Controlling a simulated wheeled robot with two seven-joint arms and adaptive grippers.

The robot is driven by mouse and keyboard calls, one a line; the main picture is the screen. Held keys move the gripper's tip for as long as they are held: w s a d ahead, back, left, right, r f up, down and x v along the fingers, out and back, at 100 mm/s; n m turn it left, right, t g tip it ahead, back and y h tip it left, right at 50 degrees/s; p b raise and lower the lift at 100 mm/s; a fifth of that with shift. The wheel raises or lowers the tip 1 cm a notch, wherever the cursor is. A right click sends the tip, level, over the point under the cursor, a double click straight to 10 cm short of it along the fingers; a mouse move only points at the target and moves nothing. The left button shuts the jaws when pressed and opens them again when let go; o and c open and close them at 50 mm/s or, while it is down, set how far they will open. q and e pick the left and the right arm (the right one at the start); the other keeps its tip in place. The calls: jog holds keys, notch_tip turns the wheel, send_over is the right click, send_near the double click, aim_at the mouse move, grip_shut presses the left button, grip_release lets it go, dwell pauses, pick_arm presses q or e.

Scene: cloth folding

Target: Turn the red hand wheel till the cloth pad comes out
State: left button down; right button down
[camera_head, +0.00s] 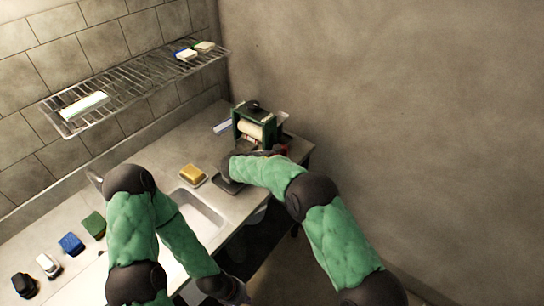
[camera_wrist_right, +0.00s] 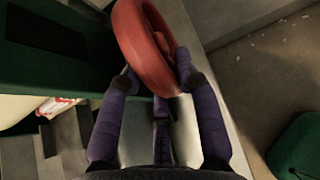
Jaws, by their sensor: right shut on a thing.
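The green wringer press (camera_head: 268,133) with a pale roller stands at the far end of the counter. Its red hand wheel (camera_wrist_right: 145,45) fills the top middle of the right wrist view; only a small red part shows in the head view (camera_head: 284,148). My right gripper (camera_wrist_right: 157,78) is shut on the wheel's rim, its purple fingers on either side. A white and red piece (camera_wrist_right: 55,105), perhaps the cloth pad, shows at the press's left side. My left gripper (camera_head: 237,292) hangs low near the counter's front edge, too dark to read its fingers.
A sink (camera_head: 200,210) lies in the counter, with a yellow sponge (camera_head: 193,175) behind it. Blue (camera_head: 71,243) and green (camera_head: 94,224) blocks lie at the left. A wire shelf (camera_head: 135,88) hangs above. A bare wall (camera_head: 400,110) closes the right side.

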dwell(0.4)
jog(key=c, duration=0.9)
grip_release()
jog(key=shift+r, duration=0.1)
jog(key=v, duration=1.1)
jog(key=shift+s+a+r, duration=0.15)
jog(key=shift+s+r, duration=0.1)
jog(key=shift+r, duration=0.05)
